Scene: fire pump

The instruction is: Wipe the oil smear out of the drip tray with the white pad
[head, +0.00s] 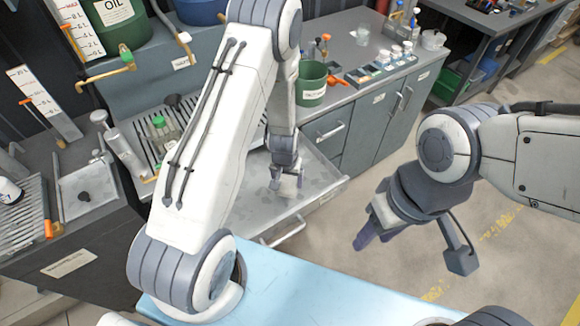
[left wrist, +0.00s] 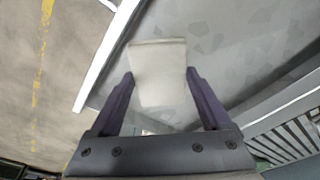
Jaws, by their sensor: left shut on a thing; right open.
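My left gripper (head: 284,180) is shut on the white pad (head: 291,187), low over a pulled-out grey metal tray (head: 225,212). In the left wrist view the pale pad (left wrist: 158,88) sits between the two dark fingers of the gripper (left wrist: 160,76), over the tray's mottled grey surface (left wrist: 235,40). I cannot tell whether the pad touches it. No oil smear stands out on the visible metal; my left arm hides part of it. My right gripper (head: 372,228) is open and empty, over the floor to the right of the tray.
A green cup (head: 311,84) and a rack of small bottles (head: 380,66) stand on the grey cabinet behind. A green oil drum (head: 112,22) is at the upper left. A grey plate with a dark spot (head: 84,195) lies at left.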

